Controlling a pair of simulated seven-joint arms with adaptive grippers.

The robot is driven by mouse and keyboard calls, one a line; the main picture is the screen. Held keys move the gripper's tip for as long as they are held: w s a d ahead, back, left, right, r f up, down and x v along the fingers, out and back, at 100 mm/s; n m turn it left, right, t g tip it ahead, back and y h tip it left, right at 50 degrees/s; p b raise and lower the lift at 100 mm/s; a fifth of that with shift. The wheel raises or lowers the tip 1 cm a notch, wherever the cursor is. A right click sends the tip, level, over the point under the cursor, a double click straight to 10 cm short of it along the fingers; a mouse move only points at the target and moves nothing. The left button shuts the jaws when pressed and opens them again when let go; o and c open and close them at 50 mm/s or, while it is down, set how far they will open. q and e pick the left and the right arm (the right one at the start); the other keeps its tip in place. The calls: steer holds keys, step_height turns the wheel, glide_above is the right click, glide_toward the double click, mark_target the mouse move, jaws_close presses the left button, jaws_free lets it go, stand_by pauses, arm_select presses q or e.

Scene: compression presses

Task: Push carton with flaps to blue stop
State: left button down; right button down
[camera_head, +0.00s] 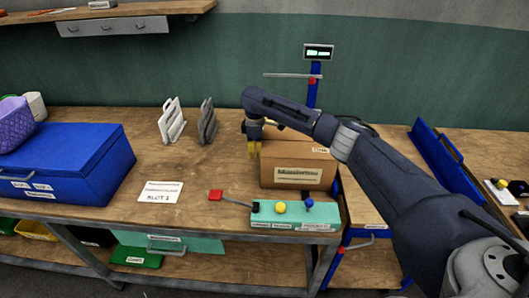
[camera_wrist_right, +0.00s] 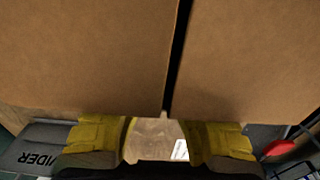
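The brown cardboard carton (camera_head: 297,163) stands on the wooden bench in the head view, with a printed label on its front. Its top is partly hidden by my right arm. In the right wrist view the carton (camera_wrist_right: 85,55) fills the upper part, with a dark gap between two cardboard panels. My right gripper (camera_head: 254,149) points down at the carton's left side. Its yellow fingers stand apart in the right wrist view (camera_wrist_right: 160,142), with nothing between them. Whether they touch the carton I cannot tell. A long blue upright panel (camera_head: 439,160) stands at the right, apart from the carton. My left gripper is not in view.
A blue post with a display (camera_head: 318,52) rises behind. A blue chest (camera_head: 62,165) is at the left. Grey dividers (camera_head: 207,121) stand left of the carton.

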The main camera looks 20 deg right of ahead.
steer(key=shift+s+d+f, duration=0.1)
steer(key=shift+d, duration=0.2)
